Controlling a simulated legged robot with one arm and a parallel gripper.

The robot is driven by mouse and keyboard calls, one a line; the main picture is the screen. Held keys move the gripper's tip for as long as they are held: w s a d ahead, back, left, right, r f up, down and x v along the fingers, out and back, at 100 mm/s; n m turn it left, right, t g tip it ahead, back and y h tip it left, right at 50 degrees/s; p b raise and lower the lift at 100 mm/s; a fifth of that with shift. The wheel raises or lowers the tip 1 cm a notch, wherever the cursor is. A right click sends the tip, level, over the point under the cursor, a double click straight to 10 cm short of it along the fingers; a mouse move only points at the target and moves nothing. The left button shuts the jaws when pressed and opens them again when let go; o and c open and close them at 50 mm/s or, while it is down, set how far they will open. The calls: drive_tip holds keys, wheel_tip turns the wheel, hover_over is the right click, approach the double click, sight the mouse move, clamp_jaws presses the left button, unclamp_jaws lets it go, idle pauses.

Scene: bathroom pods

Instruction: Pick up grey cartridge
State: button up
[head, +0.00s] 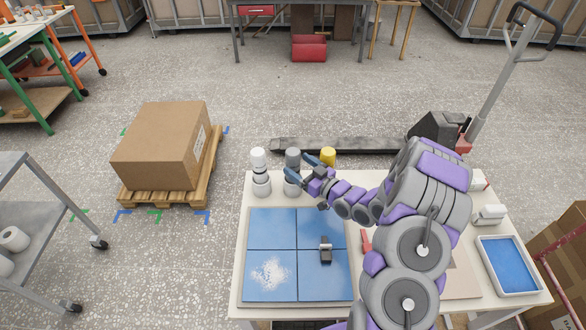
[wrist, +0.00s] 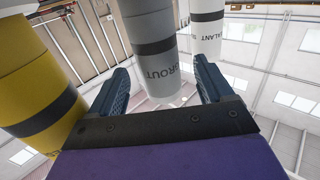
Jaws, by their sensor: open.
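The grey cartridge (head: 293,158) stands upright in a holder at the back edge of the table, between a white cartridge (head: 258,160) and a yellow cartridge (head: 328,156). My gripper (head: 299,168) is at the grey cartridge, with its fingers open. In the wrist view the grey cartridge (wrist: 155,45), marked with a dark band and lettering, lies between and beyond the two fingertips of my gripper (wrist: 160,75). I cannot tell whether either finger touches it. The yellow cartridge (wrist: 30,85) is at the left there, and the white cartridge (wrist: 207,30) is behind at the right.
Blue tiles (head: 272,228) lie on the table (head: 240,290), with a small black-and-grey tool (head: 326,250) on them. A blue-lined tray (head: 508,265) is at the right. A pallet jack (head: 340,145) stands behind the table. A cardboard box (head: 160,145) sits on a pallet at left.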

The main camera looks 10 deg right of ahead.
drive_tip(key=shift+f+b+x, duration=0.15)
drive_tip(key=shift+b+x, duration=0.1)
drive_tip(key=shift+x, duration=0.75)
drive_tip(key=shift+f+b+x, duration=0.15)
drive_tip(key=shift+b+x, duration=0.1)
drive_tip(key=shift+x, duration=0.7)
drive_tip(key=shift+w+a, duration=0.35)
drive_tip(key=shift+w, duration=0.25)
drive_tip(key=shift+c, duration=0.4)
drive_tip(key=c, duration=1.2)
drive_tip(key=shift+r, duration=0.1)
drive_tip(key=shift+c, duration=0.2)
